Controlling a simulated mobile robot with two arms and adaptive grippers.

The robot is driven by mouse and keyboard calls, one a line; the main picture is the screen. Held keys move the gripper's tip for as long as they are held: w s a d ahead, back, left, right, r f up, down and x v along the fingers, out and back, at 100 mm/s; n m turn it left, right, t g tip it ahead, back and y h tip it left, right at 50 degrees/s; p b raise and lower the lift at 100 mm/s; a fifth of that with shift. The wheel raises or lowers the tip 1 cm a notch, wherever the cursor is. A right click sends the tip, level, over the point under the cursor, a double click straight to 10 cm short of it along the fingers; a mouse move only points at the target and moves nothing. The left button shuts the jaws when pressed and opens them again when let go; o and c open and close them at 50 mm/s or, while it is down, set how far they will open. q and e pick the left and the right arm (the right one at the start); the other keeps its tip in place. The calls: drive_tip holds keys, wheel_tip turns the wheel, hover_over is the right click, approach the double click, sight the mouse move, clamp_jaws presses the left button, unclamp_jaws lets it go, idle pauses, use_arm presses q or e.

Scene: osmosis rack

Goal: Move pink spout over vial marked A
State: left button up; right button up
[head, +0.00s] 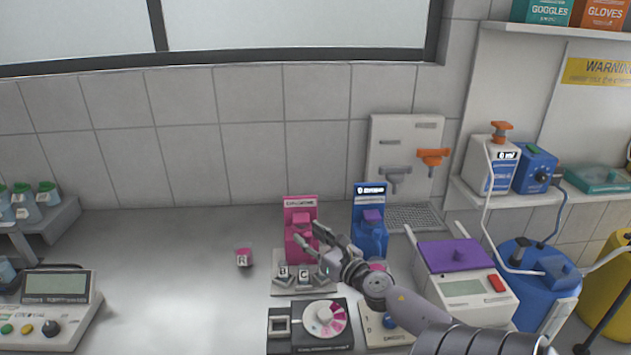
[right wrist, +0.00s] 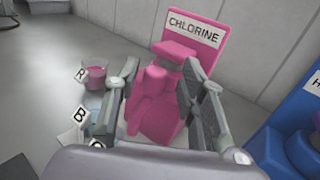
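The pink dispenser labelled CHLORINE (right wrist: 195,30) stands at the back of the counter; it also shows in the head view (head: 300,204). Its pink spout (right wrist: 152,95) points forward between the fingers of my right gripper (right wrist: 165,85). In the head view that gripper (head: 311,236) is in front of the dispenser with its fingers spread; I cannot tell whether either touches the spout. Vials marked B (head: 283,272) and C (head: 304,275) sit in a grey rack below. I can read no A label; my gripper covers the rack's right end. My left gripper is not in view.
A vial marked R (head: 243,257) with pink liquid stands alone on the counter. A blue dispenser (head: 369,235) is just right of the pink one. A dial device (head: 310,340) is in front of the rack; a purple-lidded machine (head: 462,285) stands right.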

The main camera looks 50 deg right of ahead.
drive_tip(key=v, duration=1.2)
